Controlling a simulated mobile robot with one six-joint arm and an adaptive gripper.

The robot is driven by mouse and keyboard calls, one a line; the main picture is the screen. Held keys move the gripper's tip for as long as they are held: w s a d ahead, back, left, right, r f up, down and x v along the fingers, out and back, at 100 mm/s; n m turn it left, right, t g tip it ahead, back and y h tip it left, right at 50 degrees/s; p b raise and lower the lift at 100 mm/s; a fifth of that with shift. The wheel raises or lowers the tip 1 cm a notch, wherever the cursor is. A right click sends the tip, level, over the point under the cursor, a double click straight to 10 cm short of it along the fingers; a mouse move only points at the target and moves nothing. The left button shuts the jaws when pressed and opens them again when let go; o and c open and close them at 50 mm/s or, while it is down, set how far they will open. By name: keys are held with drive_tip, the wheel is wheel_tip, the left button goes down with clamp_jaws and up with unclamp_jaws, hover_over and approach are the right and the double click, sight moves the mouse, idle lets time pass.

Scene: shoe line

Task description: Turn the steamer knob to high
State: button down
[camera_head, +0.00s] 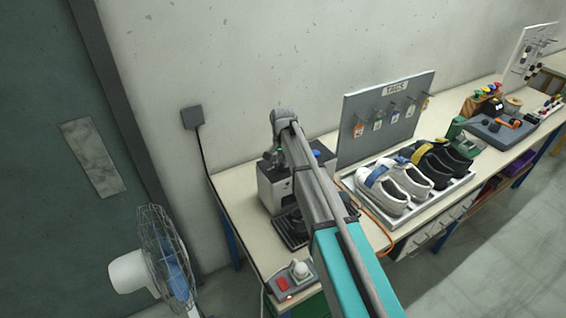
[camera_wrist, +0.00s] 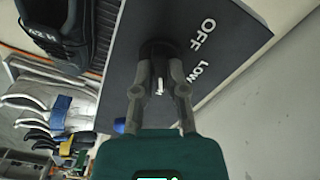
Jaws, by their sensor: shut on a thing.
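The steamer (camera_head: 273,190) is a grey and dark box on the bench, partly hidden behind my arm. In the wrist view its dark panel (camera_wrist: 235,25) carries the white labels OFF and LOW; no HIGH label is visible. The dark round knob (camera_wrist: 157,48) sits between my fingertips. A small white mark shows between the fingers, below the knob in the picture, and does not line up with OFF or LOW. My gripper (camera_wrist: 157,72) is shut on the knob, with one finger on each side. The knob is hidden in the head view.
A tray (camera_head: 400,228) with white and black shoes stands right of the steamer, beneath a TAGS board (camera_head: 377,105). A fan (camera_head: 165,255) stands left of the bench. An orange cable runs beside the steamer.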

drive_tip(key=c, duration=0.7)
unclamp_jaws()
drive_tip(key=shift+n, duration=0.4)
